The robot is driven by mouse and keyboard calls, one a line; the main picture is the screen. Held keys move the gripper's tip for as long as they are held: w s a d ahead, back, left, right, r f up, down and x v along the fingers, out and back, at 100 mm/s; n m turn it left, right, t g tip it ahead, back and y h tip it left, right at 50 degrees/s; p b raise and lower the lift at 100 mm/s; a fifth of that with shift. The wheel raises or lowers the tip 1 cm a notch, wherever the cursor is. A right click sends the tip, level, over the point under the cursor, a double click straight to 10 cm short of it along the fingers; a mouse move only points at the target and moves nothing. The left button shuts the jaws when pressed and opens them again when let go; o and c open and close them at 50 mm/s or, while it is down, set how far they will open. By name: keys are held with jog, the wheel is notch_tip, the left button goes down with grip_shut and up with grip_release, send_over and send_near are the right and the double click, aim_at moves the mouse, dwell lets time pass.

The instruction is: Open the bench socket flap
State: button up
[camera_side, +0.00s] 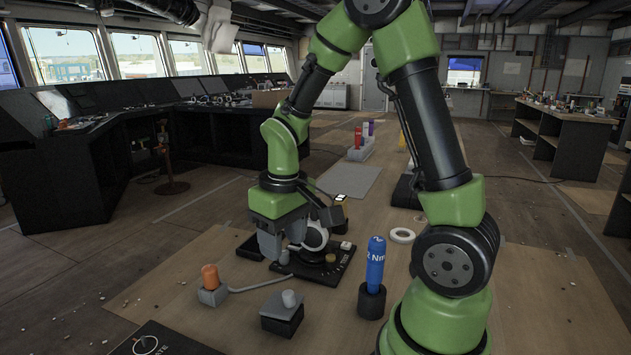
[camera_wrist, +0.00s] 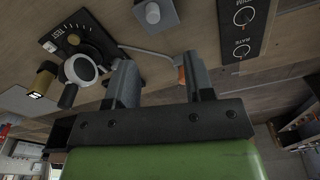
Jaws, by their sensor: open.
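A low dark box with a grey sloped lid and a pale knob (camera_side: 283,308), which looks like the bench socket with its flap down, stands at the front of the bench. Its knob and lid show at the top of the wrist view (camera_wrist: 152,13). My gripper (camera_side: 272,252) points down behind it, apart from it, beside the black test panel (camera_side: 325,270). In the wrist view my gripper's two fingers (camera_wrist: 160,65) are spread with nothing between them.
An orange plug (camera_side: 210,276) stands in a grey block (camera_side: 212,297) with a grey cable to the right. A blue torque tool (camera_side: 375,262) stands in a black holder (camera_side: 371,302). A white ring (camera_side: 402,235) lies behind it. A dial panel (camera_side: 160,342) is at front left.

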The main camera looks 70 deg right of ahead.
jog(key=s+a+r+t+y, duration=0.1)
jog(key=s+a+r+t, duration=0.2)
jog(key=r, duration=0.3)
jog(key=s+a+r+m+t+y, duration=0.1)
jog(key=s+a+r+t, duration=0.2)
jog(key=s+a+r, duration=0.2)
jog(key=shift+s+a+r, duration=0.4)
jog(key=shift+s+r, duration=0.15)
jog(key=shift+r, duration=0.7)
jog(key=n+g+h, duration=0.1)
jog(key=g, duration=1)
send_over(287, 292)
jog(key=w, duration=0.3)
notch_tip(287, 292, down, 17)
jog(key=x, duration=0.9)
jog(key=shift+d+f, duration=0.15)
jog(key=shift+d, duration=0.1)
